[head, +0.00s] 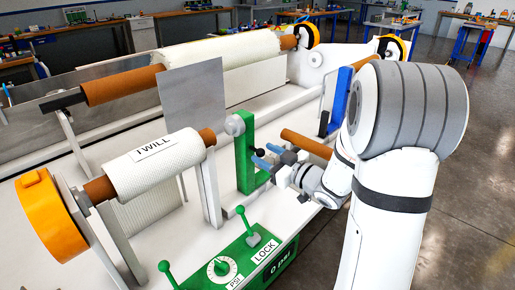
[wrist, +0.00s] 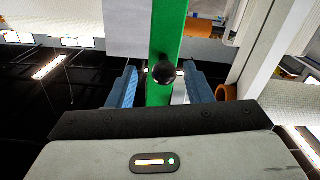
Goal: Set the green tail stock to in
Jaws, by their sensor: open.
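The green tail stock (head: 243,172) is an upright green post with a round grey disc (head: 236,125) at its top and a black knob (head: 254,152) on its side. The disc appears apart from the brown core end (head: 208,137) of the TWILL roll (head: 156,163). My gripper (head: 267,157) is open, its blue fingertips close to the knob. In the wrist view my gripper (wrist: 162,86) has a finger on each side of the green post (wrist: 168,35), with the black knob (wrist: 165,72) between them. I cannot tell whether the fingers touch the knob.
A green control panel (head: 232,262) with levers, a dial and a LOCK label stands in front. A grey plate (head: 194,98) rises behind the roll. A blue post (head: 339,99) and a brown core (head: 306,144) lie beyond my gripper. Open floor (head: 470,200) is at right.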

